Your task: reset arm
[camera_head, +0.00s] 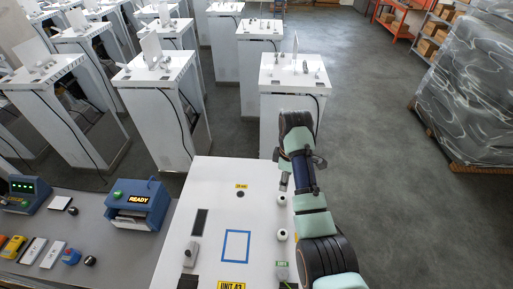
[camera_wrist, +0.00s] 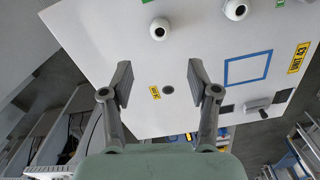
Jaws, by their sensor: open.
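My arm reaches out over the right side of the white unit panel (camera_head: 205,220) in the head view. In the wrist view my gripper (camera_wrist: 158,82) is open and empty, its two fingers spread apart in front of the panel (camera_wrist: 100,35). A small dark round hole and a yellow label (camera_wrist: 155,92) show between the fingers. In the head view the gripper's fingers are largely hidden behind the arm.
The panel bears a blue square outline (camera_head: 236,246), two white round knobs and a switch (camera_head: 191,254). A grey bench (camera_head: 100,225) with a blue READY device (camera_head: 138,203) stands left. White frames (camera_head: 160,105) fill the back; a wrapped pallet (camera_head: 467,90) stands right.

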